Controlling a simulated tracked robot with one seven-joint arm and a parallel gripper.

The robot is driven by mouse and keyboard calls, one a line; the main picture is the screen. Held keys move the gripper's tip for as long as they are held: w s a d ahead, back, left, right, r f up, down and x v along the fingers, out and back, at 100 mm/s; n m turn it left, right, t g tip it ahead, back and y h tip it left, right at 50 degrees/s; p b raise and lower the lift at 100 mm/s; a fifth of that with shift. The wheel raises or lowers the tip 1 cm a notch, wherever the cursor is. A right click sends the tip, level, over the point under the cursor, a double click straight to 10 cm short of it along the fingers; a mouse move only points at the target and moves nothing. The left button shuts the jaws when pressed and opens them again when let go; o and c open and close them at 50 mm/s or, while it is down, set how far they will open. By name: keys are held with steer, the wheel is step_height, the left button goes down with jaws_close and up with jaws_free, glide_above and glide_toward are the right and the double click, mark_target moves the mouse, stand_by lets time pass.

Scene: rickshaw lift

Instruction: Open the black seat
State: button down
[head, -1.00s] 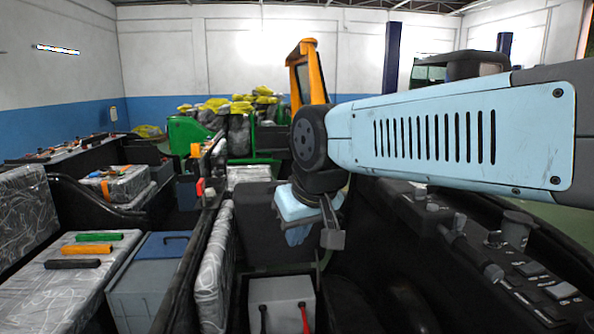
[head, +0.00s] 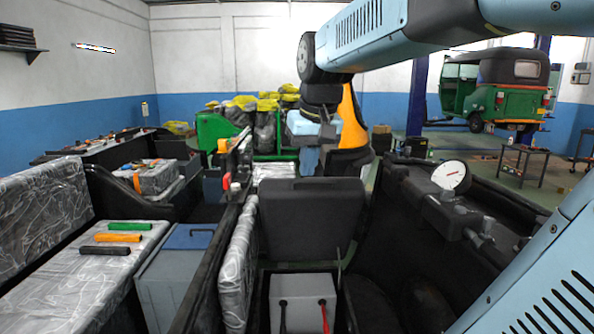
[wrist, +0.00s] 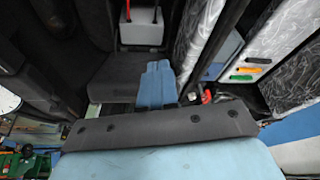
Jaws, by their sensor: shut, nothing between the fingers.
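The black seat (head: 312,218) stands raised in the head view, as an upright panel above an open compartment. A thin rod shows at its right edge. A grey box (head: 303,297) with one black and one red handle-like piece sits in the compartment below. My gripper (head: 308,160) is at the seat's top edge in the picture, on its far side or above it; I cannot tell if it touches. In the wrist view, the blue fingers (wrist: 157,83) are shut with nothing between them, over the dark seat (wrist: 118,72). The grey box (wrist: 142,28) is beyond.
A dark console with a white dial (head: 451,176) lies to the right. A wrapped bench (head: 85,285) with green, orange and black grips (head: 118,238) is at the left, beside a grey-blue box (head: 180,270). A green rickshaw (head: 500,85) stands at the back right.

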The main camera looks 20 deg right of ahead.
steer(key=w+d+r+m+g, duration=0.1)
steer(key=w+d+r, duration=0.15)
steer(key=w, duration=0.25)
steer(key=w+d+r+g, duration=0.1)
steer(key=w+d+r, duration=0.15)
steer(key=w, duration=0.35)
steer(key=m+g+y, duration=0.1)
steer(key=m+g, duration=0.1)
steer(key=g, duration=0.1)
glide_above(333, 178)
step_height(333, 178, down, 15)
steer(key=shift+s+a+f, duration=0.45)
steer(key=shift+s+f, duration=0.05)
steer(key=shift+s, duration=0.25)
steer(key=shift+s+a+f, duration=0.35)
steer(key=shift+s+f, duration=0.25)
steer(key=shift+s, duration=0.15)
